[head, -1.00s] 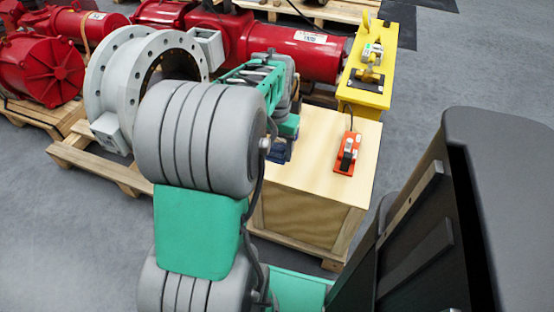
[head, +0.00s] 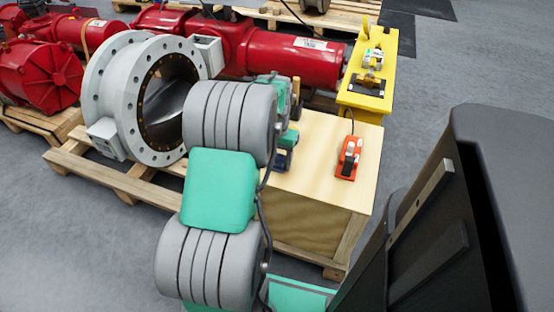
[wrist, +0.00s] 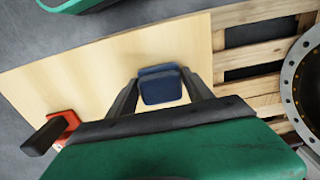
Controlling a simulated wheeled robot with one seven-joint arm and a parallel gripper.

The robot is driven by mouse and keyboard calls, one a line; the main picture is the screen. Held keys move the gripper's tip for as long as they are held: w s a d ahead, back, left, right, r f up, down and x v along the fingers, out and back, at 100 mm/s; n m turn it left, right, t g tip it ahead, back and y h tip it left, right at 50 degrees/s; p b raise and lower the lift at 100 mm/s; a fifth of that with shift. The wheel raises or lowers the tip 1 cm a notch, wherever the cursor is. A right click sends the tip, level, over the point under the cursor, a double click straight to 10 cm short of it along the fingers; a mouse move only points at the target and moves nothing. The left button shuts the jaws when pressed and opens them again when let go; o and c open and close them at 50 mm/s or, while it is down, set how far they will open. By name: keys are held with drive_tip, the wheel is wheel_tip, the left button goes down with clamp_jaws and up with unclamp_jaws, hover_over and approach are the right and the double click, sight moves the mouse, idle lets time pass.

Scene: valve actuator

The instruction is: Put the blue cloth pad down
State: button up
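The blue cloth pad (wrist: 162,88) is between the two fingers of my gripper (wrist: 161,78) in the wrist view. The fingertips meet its left and right sides, so my gripper appears shut on it. A second blue edge shows just beyond the pad; I cannot tell whether it is the same pad. In the head view, blue (head: 282,160) shows at the left part of the wooden box top (head: 318,150), partly behind my arm. My fingers are hidden there. I cannot tell whether the pad touches the box top.
An orange-red device (head: 348,158) with a black part sits on the box's right side. A yellow stand (head: 367,85) is behind the box. A large grey flanged valve (head: 130,95) lies on a pallet (head: 120,180) at left. Red actuators (head: 300,60) lie behind.

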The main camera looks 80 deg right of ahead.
drive_tip(key=o, duration=0.4)
